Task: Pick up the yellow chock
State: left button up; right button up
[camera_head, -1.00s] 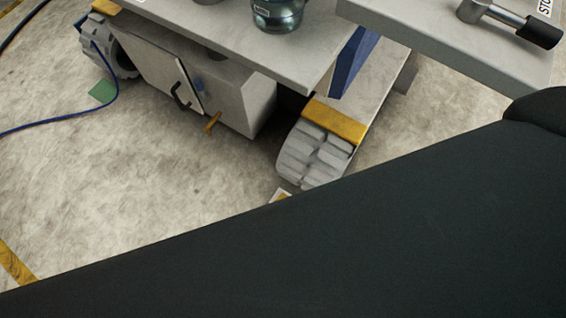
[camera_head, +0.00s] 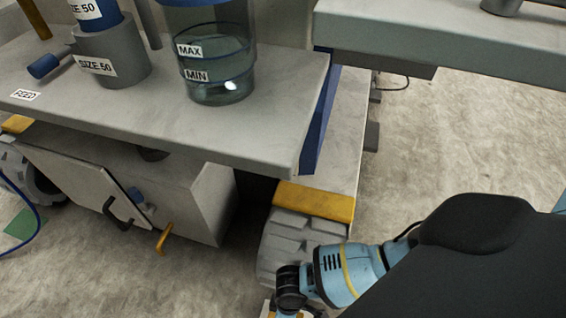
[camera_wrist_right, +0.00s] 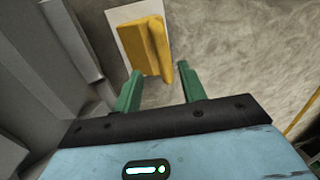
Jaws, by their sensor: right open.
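The yellow chock (camera_wrist_right: 148,47) shows in the right wrist view, on a white plate (camera_wrist_right: 121,18) on the floor. My right gripper (camera_wrist_right: 160,74) is open, with its two green fingers pointing toward the chock. The near end of the chock shows between the fingertips; I cannot tell how far ahead of them it is. No grip on it shows. In the head view my blue right wrist (camera_head: 335,276) is low beside the grey tread wheel, and the gripper is mostly cut off at the bottom edge. My left gripper is not in view.
The grey tread wheel (camera_head: 285,243) with a yellow fender edge (camera_head: 314,201) stands close to my right wrist. A grey machine bench (camera_head: 250,130) carries a clear container (camera_head: 225,75). A second grey ledge (camera_head: 450,50) overhangs at upper right. Open floor (camera_head: 480,140) lies at right.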

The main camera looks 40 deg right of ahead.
notch_tip(320, 180, down, 2)
jog(key=shift+s+a+f+b, duration=0.1)
jog(key=shift+a+b, duration=0.05)
jog(key=shift+b, duration=0.3)
jog(key=shift+a+f, duration=0.1)
jog(key=shift+f, duration=0.1)
jog(key=f+b, duration=0.2)
jog(key=f, duration=0.1)
jog(key=s+a+f+b, duration=0.1)
jog(key=f, duration=0.1)
jog(key=shift+b, duration=0.3)
jog(key=shift+r, duration=0.1)
jog(key=c, duration=0.8)
grip_shut()
jog(key=shift+w+a, duration=0.1)
